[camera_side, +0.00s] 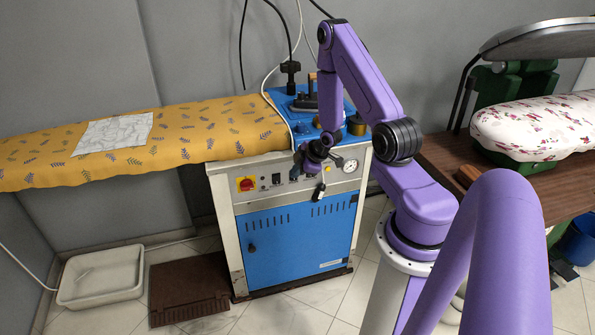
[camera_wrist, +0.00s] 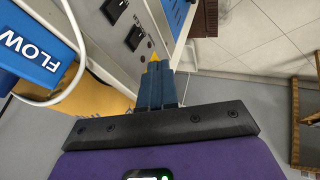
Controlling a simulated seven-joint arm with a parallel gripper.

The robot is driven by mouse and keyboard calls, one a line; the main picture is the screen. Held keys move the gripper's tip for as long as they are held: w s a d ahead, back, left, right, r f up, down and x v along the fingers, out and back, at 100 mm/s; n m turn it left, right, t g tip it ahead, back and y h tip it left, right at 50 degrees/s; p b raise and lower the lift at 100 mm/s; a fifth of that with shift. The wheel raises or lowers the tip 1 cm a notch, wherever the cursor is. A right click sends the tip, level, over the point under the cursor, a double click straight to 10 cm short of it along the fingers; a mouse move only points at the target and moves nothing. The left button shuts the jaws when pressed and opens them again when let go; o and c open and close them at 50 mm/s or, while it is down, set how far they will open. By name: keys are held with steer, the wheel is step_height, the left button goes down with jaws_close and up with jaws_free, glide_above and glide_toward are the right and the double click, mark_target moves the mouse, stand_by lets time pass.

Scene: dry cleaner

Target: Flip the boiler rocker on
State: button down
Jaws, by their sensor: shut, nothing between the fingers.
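The boiler cabinet (camera_side: 298,245) has a blue door and a pale control panel (camera_side: 226,190) along its upper front. A black rocker switch (camera_side: 276,179) sits right of the red knob. In the wrist view, two black rockers show on the panel, one near the top edge (camera_wrist: 113,10) and one closer to my fingers (camera_wrist: 134,37). Their labels and positions are too small to read. My gripper (camera_side: 300,168) is at the panel front, its blue fingers (camera_wrist: 157,72) shut and empty. The fingertips appear beside a yellow pointed part (camera_wrist: 154,57), right of the nearer rocker; contact is unclear.
A red knob on a yellow plate (camera_side: 246,184) and a pressure gauge (camera_side: 350,166) flank the panel's controls. A padded yellow ironing board (camera_side: 190,130) extends left. A blue FLOW label (camera_wrist: 30,50) is close left in the wrist view.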

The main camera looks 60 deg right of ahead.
mark_target(277, 179)
steer(key=shift+s+r, duration=0.15)
steer(key=shift+r, duration=0.05)
steer(key=shift+s+a+f, duration=0.1)
steer(key=shift+s+f, duration=0.05)
steer(key=shift+f, duration=0.6)
steer(key=shift+w+d+f, duration=0.55)
steer(key=shift+w+f, duration=0.9)
steer(key=shift+w+d+f, duration=0.6)
steer(key=shift+w+f, duration=0.8)
steer(key=shift+f, duration=0.05)
steer(key=shift+w+d+f, duration=0.55)
steer(key=shift+w+f, duration=0.9)
